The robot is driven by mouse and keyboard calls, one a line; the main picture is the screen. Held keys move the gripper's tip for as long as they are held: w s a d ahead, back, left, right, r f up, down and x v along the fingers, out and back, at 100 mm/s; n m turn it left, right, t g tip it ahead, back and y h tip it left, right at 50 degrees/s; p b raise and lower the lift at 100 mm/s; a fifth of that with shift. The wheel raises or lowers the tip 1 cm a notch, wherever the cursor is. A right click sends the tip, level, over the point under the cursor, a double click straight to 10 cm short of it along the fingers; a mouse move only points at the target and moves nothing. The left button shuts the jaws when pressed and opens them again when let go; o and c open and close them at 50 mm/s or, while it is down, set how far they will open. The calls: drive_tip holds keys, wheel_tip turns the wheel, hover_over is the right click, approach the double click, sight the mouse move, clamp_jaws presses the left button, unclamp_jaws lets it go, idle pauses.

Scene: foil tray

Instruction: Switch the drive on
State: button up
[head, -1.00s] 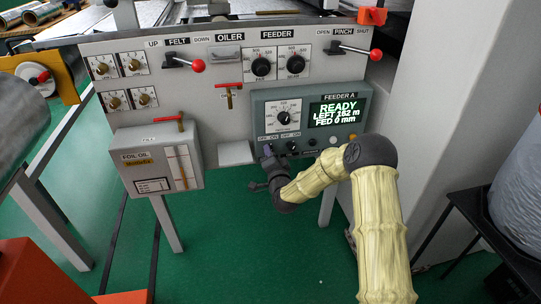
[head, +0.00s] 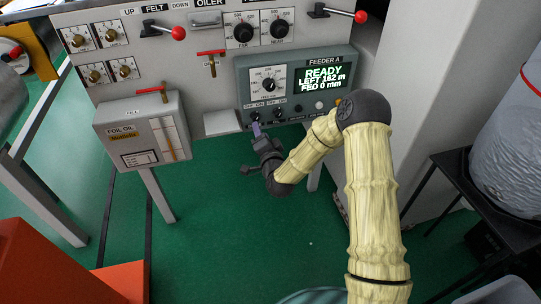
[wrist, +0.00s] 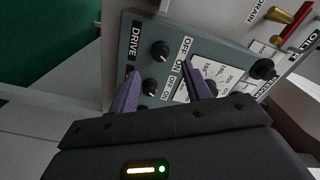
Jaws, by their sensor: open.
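The feeder panel (head: 243,84) is a grey-green box with a lit screen (head: 321,78) reading READY and FED 0 mm. Along its lower left are small black knobs with OFF and ON labels. The drive knob (wrist: 160,51), beside the DRIVE label (wrist: 131,60), shows in the wrist view; its exact setting is unclear. It is the leftmost knob (head: 255,114) in the head view. My gripper (wrist: 160,69) is open, its purple fingers apart, with the drive knob ahead between the tips. In the head view my gripper (head: 257,130) is just below that knob; I cannot tell whether it touches.
A second OFF/ON knob (wrist: 150,86) is close beside the drive knob. A foil oil box (head: 143,130) stands left of the panel. Red-handled levers (head: 163,31) are above. Green floor below is largely open; a black stand (head: 470,170) is at the right.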

drive_tip(key=p+v, duration=0.1)
drive_tip(key=v, duration=1)
drive_tip(key=s+d+r+n+g+h+p, duration=0.1)
drive_tip(key=s+d+r+n+g+h, duration=0.3)
drive_tip(key=s+d+g, duration=0.5)
drive_tip(key=s+d+r+n+g+h, duration=0.1)
drive_tip(key=s+d+r+n+g, duration=0.35)
drive_tip(key=s, duration=0.75)
wheel_tip(320, 180, up, 30)
drive_tip(key=d+g+p, duration=0.1)
drive_tip(key=d+p, duration=0.1)
drive_tip(key=p, duration=2.9)
drive_tip(key=shift+w+d, duration=0.2)
